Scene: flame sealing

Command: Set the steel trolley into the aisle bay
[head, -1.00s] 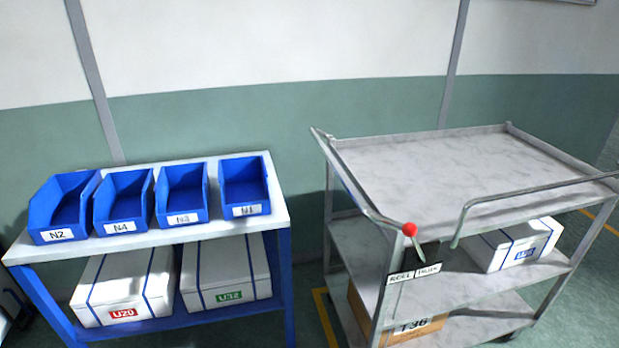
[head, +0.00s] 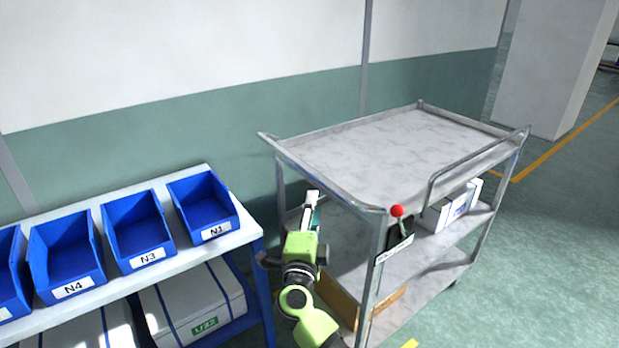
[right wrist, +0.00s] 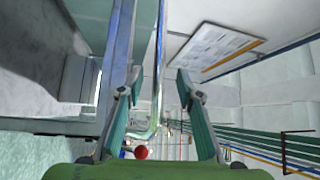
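The steel trolley (head: 400,145) has three shelves and stands right of centre in the head view, its handle end toward me. A red knob (head: 397,211) and a label plate are at its near corner. My right gripper (head: 312,200) is raised beside the trolley's near handle rail (head: 345,197). In the right wrist view its fingers (right wrist: 158,82) are apart, with a metal bar (right wrist: 157,60) running between them; contact cannot be told. The red knob also shows there (right wrist: 140,152). Yellow floor lines (head: 565,145) lie beyond the trolley at right; I cannot tell if they bound the aisle bay.
A blue-framed bench (head: 255,232) with blue bins (head: 205,205) and white boxes (head: 200,300) stands close at left. The trolley carries a white box (head: 437,217) and a cardboard box (head: 385,300). A wall runs behind. Floor (head: 550,260) at right is open.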

